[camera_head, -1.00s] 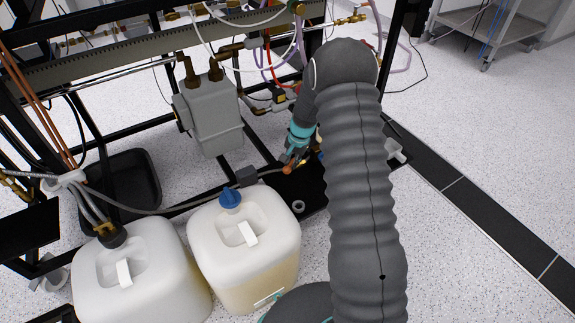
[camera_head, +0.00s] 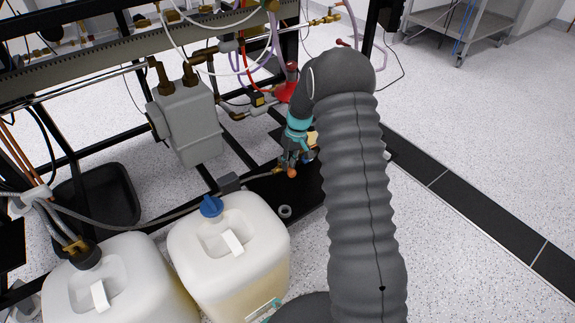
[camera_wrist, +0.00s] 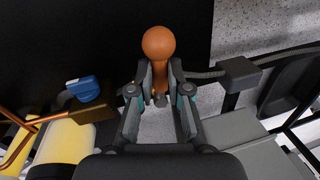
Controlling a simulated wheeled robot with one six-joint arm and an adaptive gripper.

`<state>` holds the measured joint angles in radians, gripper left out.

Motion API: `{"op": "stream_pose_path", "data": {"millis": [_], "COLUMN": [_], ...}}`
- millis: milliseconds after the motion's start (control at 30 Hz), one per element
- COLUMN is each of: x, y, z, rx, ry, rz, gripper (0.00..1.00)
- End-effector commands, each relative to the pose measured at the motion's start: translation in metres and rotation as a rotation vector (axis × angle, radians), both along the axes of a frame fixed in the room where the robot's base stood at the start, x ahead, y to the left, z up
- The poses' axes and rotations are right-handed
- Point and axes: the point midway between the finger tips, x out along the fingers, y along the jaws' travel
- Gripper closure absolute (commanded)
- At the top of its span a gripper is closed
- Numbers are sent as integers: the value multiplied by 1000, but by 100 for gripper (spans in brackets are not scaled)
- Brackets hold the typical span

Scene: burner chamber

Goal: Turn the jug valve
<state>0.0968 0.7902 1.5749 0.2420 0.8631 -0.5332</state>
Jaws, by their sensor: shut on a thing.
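The jug valve shows as an orange ball-ended handle (camera_wrist: 158,43) in the wrist view. My gripper (camera_wrist: 160,82) has its two fingers on either side of the handle's stem, just below the ball, and is shut on it. In the head view the orange ball (camera_head: 291,172) shows just below my gripper (camera_head: 288,160), at the end of the hose behind the right jug. The valve body is mostly hidden by my fingers. The right white jug (camera_head: 262,225) has a blue cap (camera_head: 211,206), and the left jug (camera_head: 135,285) has a dark cap with hoses.
A grey box (camera_head: 188,125) hangs from the black frame left of my gripper. A blue-handled fitting (camera_wrist: 84,89) and a yellow cylinder (camera_wrist: 62,150) are close by at left in the wrist view. A black tray (camera_head: 95,200) lies at left. Open floor lies to the right.

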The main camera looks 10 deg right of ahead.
Motion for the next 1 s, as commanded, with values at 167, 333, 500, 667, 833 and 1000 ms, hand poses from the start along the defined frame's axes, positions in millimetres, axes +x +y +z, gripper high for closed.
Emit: {"op": "stream_pose_path", "data": {"millis": [167,333,500,667,833,1000], "x": [2,3,3,3,3,3], "y": [-5,-7,-8,-8,-8,-8], "z": [0,0,0,0,0,0], "rx": [-1,-1,-1,-1,-2,-1], "ry": [0,0,-1,-1,-1,-1], "rz": [80,123,140,142,142,141], "gripper": [100,100,100,100,100,58]}}
